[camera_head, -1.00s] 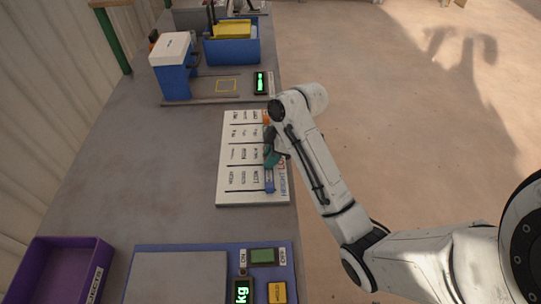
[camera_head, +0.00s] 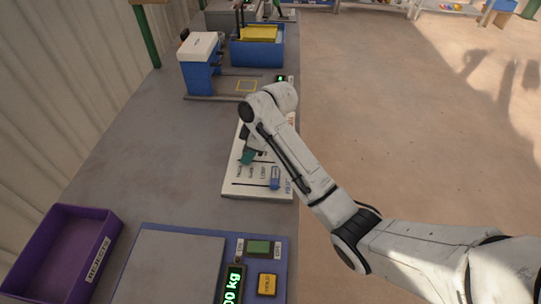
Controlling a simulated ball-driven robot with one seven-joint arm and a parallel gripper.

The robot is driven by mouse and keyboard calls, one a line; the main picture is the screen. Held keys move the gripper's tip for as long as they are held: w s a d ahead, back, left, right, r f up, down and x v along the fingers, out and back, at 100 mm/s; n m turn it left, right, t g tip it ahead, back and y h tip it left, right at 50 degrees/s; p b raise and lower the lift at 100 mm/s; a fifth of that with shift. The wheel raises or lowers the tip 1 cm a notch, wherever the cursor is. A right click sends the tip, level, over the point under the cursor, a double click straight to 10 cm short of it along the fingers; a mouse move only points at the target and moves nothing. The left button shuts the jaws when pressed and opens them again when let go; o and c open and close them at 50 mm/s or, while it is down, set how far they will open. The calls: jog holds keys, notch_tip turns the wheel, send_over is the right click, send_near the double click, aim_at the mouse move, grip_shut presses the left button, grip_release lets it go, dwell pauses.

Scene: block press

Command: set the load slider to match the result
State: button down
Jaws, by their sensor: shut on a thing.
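The white slider board (camera_head: 240,190) lies on the grey bench, with printed rows of words and large lettering at its right edge. A small blue slider piece (camera_head: 275,178) shows near the board's lower right; I cannot tell whether it is the load slider. My arm hides the board's upper right part.
The press scale (camera_head: 180,262) with a dark green-lit kg display (camera_head: 232,285) sits in front. A purple tray (camera_head: 100,262) stands at left. Behind the board are a white-topped blue stand (camera_head: 197,70) and a blue bin (camera_head: 257,50). Bare bench lies left of the board.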

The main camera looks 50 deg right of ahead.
aim_at(256, 162)
jog(key=shift+w+a, duration=0.6)
jog(key=shift+w, duration=0.2)
jog(key=c, duration=1)
grip_release()
jog(key=shift+w+a, duration=0.1)
jog(key=shift+o, duration=0.2)
jog(key=shift+r, duration=0.15)
jog(key=v, duration=1)
jog(key=shift+r, duration=0.25)
